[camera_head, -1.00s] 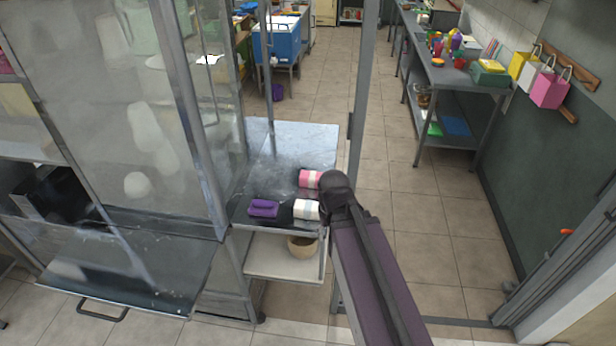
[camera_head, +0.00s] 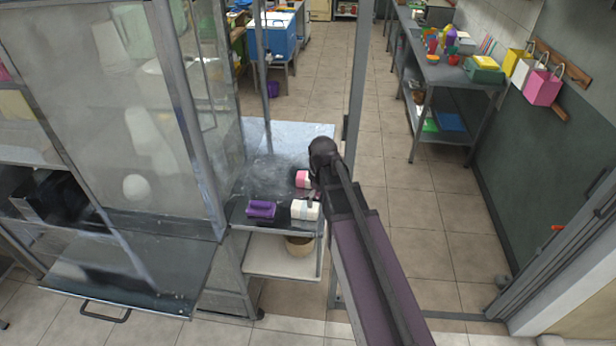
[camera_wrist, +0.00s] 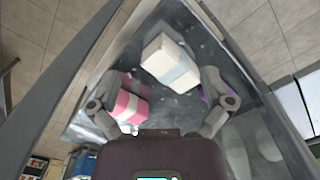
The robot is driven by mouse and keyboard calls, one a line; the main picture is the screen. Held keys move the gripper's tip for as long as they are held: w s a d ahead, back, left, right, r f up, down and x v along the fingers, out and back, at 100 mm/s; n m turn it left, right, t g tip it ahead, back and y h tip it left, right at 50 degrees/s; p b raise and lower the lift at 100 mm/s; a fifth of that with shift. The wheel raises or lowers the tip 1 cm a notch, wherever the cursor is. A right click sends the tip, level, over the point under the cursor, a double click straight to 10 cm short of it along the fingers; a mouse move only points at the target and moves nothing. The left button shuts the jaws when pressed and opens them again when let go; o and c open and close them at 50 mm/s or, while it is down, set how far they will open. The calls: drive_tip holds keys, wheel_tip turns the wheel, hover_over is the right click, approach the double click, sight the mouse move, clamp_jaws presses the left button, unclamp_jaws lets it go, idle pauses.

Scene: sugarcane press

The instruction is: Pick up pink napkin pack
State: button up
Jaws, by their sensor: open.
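The pink napkin pack (camera_head: 302,179), with a pale band, lies on the metal shelf (camera_head: 290,140); my arm's end hides its right side in the head view. In the wrist view the pink pack (camera_wrist: 127,103) is beside my left-hand finger, inside the opening. A white pack (camera_wrist: 170,62) lies further out between the fingers; it also shows in the head view (camera_head: 306,210). My gripper (camera_wrist: 158,92) is open and empty over the shelf. A purple pack (camera_head: 261,209) lies left of the white one and is mostly hidden by the right-hand finger in the wrist view.
A glass-panelled cabinet (camera_head: 130,120) stands left of the shelf, and a metal post (camera_head: 357,90) rises at its right. A basket (camera_head: 300,246) sits on the lower shelf. Tiled floor (camera_head: 430,240) is clear to the right.

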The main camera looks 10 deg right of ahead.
drive_tip(key=w+r+n+p, duration=0.2)
drive_tip(key=w+r+n, duration=0.1)
drive_tip(key=w, duration=0.6)
drive_tip(key=w+r+n+p, duration=0.3)
drive_tip(key=w+n, duration=0.2)
drive_tip(key=w, duration=0.4)
drive_tip(key=shift+d+n, duration=0.15)
drive_tip(key=shift+n, duration=0.25)
drive_tip(key=shift+r, duration=0.1)
wheel_tip(320, 180, down, 9)
drive_tip(key=b, duration=0.8)
drive_tip(key=shift+w+r, duration=0.1)
drive_tip(key=shift+r, duration=0.1)
drive_tip(key=shift+f, duration=0.1)
drive_tip(key=shift+w+f+b, duration=0.1)
drive_tip(key=shift+f+b, duration=2.4)
drive_tip(key=shift+b, duration=0.2)
